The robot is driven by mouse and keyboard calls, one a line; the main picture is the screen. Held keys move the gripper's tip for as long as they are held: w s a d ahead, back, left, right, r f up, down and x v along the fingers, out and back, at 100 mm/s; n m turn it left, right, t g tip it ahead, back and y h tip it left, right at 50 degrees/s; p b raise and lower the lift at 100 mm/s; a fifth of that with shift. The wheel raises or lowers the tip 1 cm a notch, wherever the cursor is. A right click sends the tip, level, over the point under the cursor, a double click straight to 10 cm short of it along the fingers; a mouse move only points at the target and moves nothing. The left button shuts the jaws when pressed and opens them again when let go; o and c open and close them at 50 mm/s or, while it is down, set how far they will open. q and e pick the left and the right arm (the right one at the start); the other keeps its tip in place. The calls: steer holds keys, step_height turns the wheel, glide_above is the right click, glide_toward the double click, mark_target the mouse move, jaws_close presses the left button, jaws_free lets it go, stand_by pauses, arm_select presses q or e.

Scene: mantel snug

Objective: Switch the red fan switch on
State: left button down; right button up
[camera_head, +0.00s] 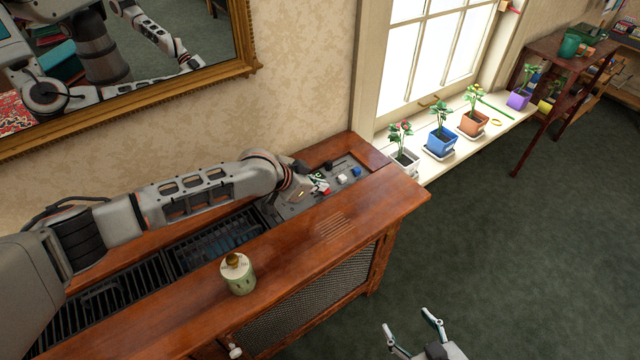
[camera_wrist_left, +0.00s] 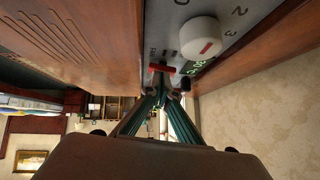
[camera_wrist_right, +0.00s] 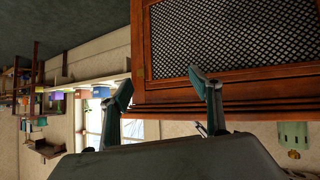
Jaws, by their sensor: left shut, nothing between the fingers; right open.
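The red fan switch (camera_wrist_left: 162,69) sits on the grey control panel (camera_wrist_left: 160,20), next to the lettering "FAN" in the left wrist view. My left gripper (camera_wrist_left: 166,90) is shut and empty, its fingertips right by the switch; I cannot tell whether they touch it. In the head view my left gripper (camera_head: 318,184) reaches down to the panel (camera_head: 290,207) in the wooden cabinet top and mostly hides the switch. My right gripper (camera_head: 408,321) is open and empty, in front of the cabinet over the floor; it also shows in the right wrist view (camera_wrist_right: 162,84).
A white knob (camera_wrist_left: 200,37) with a red mark sits beside the switch. A green jar (camera_head: 238,275) stands on the wooden cabinet's front ledge (camera_head: 320,245). Several potted plants line the windowsill at right. A framed mirror (camera_head: 250,40) hangs behind. The floor at right is clear.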

arm_select(q)
steer(key=r+p, duration=0.2)
steer(key=r, duration=0.1)
steer(key=r+p, duration=0.1)
steer(key=r, duration=0.1)
steer(key=shift+s+p, duration=0.3)
steer(key=shift+p, duration=0.1)
steer(key=p+v, duration=0.1)
steer(key=v, duration=0.8)
steer(key=shift+f, duration=0.2)
steer(key=shift+s+a, duration=0.1)
steer(key=shift+s, duration=0.05)
